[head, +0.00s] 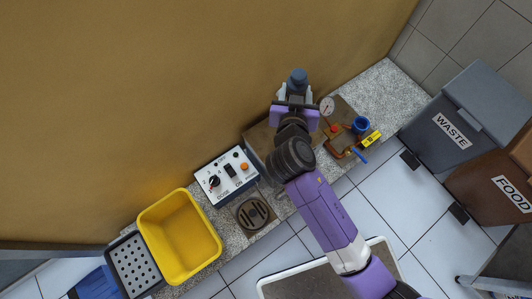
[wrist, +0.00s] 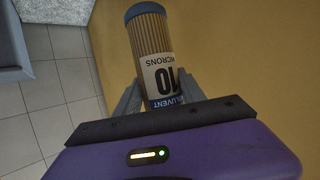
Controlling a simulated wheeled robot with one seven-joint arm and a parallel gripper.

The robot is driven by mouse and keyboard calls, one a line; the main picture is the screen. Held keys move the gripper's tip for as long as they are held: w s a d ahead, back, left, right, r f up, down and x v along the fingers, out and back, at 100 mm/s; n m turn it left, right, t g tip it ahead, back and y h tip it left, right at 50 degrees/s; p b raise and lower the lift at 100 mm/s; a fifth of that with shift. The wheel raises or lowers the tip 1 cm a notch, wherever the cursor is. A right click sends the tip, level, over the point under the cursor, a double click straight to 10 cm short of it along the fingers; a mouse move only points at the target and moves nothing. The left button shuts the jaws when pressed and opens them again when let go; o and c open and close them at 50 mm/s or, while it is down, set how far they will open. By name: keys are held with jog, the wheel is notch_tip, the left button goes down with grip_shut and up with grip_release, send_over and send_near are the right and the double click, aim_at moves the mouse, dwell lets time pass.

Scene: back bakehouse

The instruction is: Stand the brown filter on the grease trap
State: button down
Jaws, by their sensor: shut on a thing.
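The brown filter (wrist: 151,45) is a pleated cylinder with blue end caps and a white "10 microns" label. My gripper (wrist: 150,92) is shut on its labelled lower part in the wrist view. In the head view my gripper (head: 296,103) is above the counter near the wall, and the filter's grey-blue end (head: 298,77) shows beyond it. A brown-topped box (head: 260,135), perhaps the grease trap, lies below my arm, which hides much of it. I cannot tell the height between filter and box.
A control box (head: 227,177), a round drain grate (head: 255,213) and a yellow tub (head: 180,236) stand left of my arm. Right of it are a pressure gauge (head: 327,106), brass pipework (head: 345,140) and a blue cup (head: 361,125). Bins (head: 455,130) stand at far right. The counter's right end (head: 385,85) is clear.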

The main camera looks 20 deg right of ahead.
jog(key=a, duration=0.1)
jog(key=s+a+y, duration=0.1)
jog(key=shift+s+a+f+n, duration=0.2)
jog(key=shift+a+n, duration=0.1)
jog(key=shift+n, duration=0.1)
notch_tip(320, 180, down, 19)
jog(key=b, duration=0.8)
jog(key=shift+w+f, duration=0.15)
jog(key=shift+f, duration=0.05)
jog(key=shift+f+b, duration=0.25)
jog(key=shift+b, duration=0.15)
jog(key=c, duration=0.7)
grip_release()
jog(key=shift+r, duration=0.15)
jog(key=p+v, duration=0.3)
jog(key=v, duration=0.9)
